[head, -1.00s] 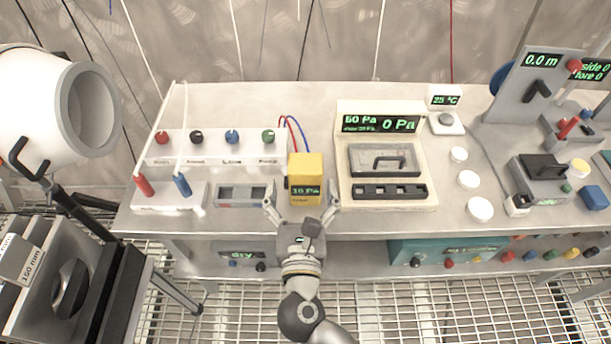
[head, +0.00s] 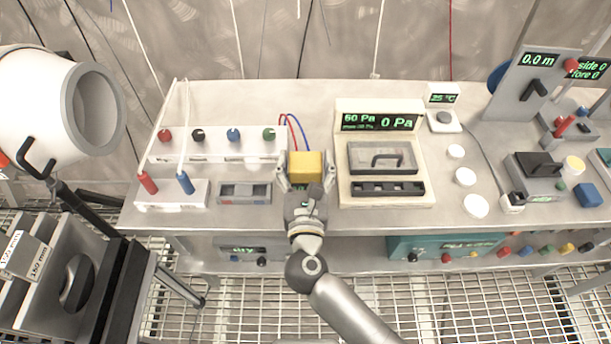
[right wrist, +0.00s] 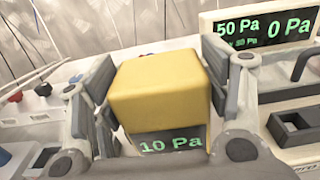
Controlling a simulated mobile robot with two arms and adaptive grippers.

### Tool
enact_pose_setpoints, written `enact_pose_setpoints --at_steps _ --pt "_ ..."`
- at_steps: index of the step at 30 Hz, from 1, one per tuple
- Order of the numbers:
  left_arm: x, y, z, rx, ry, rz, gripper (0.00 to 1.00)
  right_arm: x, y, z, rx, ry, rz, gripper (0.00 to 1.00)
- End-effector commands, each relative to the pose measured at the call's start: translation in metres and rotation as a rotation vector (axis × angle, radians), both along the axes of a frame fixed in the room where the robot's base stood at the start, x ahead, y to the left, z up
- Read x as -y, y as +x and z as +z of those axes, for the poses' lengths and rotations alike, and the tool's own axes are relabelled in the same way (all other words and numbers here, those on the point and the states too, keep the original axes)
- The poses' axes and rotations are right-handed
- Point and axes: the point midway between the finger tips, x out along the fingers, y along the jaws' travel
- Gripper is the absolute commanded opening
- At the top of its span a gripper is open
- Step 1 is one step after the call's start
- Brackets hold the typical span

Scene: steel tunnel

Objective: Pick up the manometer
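The manometer is a yellow box (head: 306,164) with a green display, on the steel bench left of the beige pressure unit. It also shows large in the right wrist view (right wrist: 160,88), where its display reads 10 Pa. My right gripper (head: 307,177) reaches over it from the front, one finger on each side. In the right wrist view both finger pads appear to press against its sides. The gripper hides the box's lower front in the head view. I cannot see whether it is clear of the bench. My left gripper is not in view.
The beige pressure unit (head: 433,198) stands close on the right. A white panel with coloured knobs (head: 213,152) and a grey slotted block (head: 245,200) are on the left. Red and blue cables (head: 293,130) run behind the manometer. White discs (head: 466,177) lie further right.

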Motion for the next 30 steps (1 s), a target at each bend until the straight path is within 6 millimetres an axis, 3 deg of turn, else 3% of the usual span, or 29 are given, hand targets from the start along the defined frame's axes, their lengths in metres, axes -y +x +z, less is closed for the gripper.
enact_pose_setpoints --at_steps 1,7,20,27,30 --pt "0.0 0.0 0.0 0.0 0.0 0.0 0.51 0.0 0.0 0.0 0.0 0.0 0.0 0.58" --pt "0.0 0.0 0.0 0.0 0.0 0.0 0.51 0.0 0.0 0.002 0.003 0.001 0.0 0.34" --pt "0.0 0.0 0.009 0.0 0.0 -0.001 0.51 0.0 0.0 0.012 0.002 0.001 0.0 0.34" --pt "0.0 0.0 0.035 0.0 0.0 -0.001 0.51 0.0 0.0 0.041 0.003 0.002 -0.001 0.34" --pt "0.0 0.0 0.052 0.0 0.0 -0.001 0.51 0.0 -0.018 0.06 -0.001 0.003 0.0 0.34"
